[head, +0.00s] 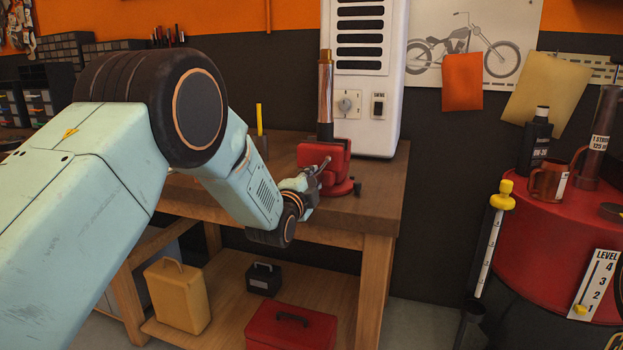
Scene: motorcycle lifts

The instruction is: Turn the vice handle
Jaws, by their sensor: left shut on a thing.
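The red vice (332,164) is mounted at the front right of the wooden workbench. An upright metal tube (325,92) stands at the vice, its lower part hidden by the red jaw. The vice handle (323,167) is a thin bar at the front of the vice, partly hidden by my gripper. My left arm reaches in from the left, and my left gripper (312,182) is shut on the vice handle. Its fingers are small and partly covered by my wrist. My right gripper is not in view.
A white cabinet (393,100) stands behind the vice on the workbench (377,208). A yellow stick (259,120) stands left of the vice. A red drum (535,240) carrying a mug (549,180) and bottle (536,140) is at right. A red toolbox (291,328) sits on the lower shelf.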

